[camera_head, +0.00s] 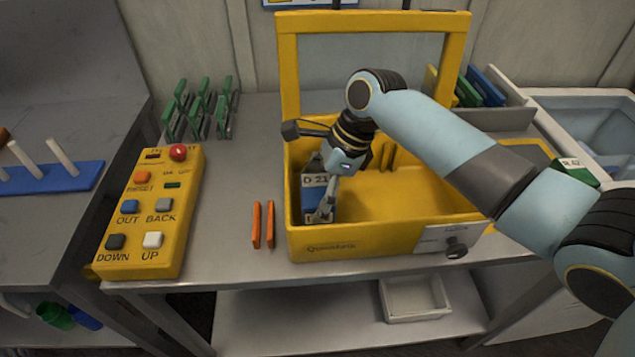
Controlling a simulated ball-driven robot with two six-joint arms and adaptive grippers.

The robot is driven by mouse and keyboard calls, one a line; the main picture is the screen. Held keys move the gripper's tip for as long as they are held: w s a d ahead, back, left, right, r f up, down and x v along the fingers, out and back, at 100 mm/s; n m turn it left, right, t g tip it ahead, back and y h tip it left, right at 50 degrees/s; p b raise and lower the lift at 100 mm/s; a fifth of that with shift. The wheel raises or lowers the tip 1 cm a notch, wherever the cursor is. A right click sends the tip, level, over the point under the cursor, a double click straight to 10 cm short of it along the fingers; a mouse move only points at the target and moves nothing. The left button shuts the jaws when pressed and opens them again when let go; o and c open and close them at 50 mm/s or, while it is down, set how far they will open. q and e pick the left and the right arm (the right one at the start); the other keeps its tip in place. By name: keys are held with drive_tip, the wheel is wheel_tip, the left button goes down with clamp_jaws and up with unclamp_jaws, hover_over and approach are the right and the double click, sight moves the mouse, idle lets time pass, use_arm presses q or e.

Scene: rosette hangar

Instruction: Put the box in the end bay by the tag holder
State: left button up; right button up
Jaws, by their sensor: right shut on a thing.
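A box (314,197) with a blue and white face reading "D-21" stands near the left end inside the yellow crate (375,242). My right gripper (328,198) reaches down into the crate from above and is shut on the box; its fingers cover part of the box's right side. Whether the box touches the crate floor is hard to tell. A pale plate (433,238), perhaps the tag holder, is on the crate's front wall at the right, beside a black knob (457,249). My left gripper is not in view.
The crate's middle and right look empty, under a tall yellow frame (290,65). Two orange strips (263,225) stand left of the crate. A yellow button panel (152,215) and green racks (200,108) lie further left. A grey bin (600,125) stands right.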

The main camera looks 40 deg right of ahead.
drive_tip(key=shift+f, duration=0.4)
drive_tip(key=o, duration=1)
drive_tip(key=shift+o, duration=0.2)
drive_tip(key=v, duration=1.2)
drive_tip(key=shift+s, duration=0.1)
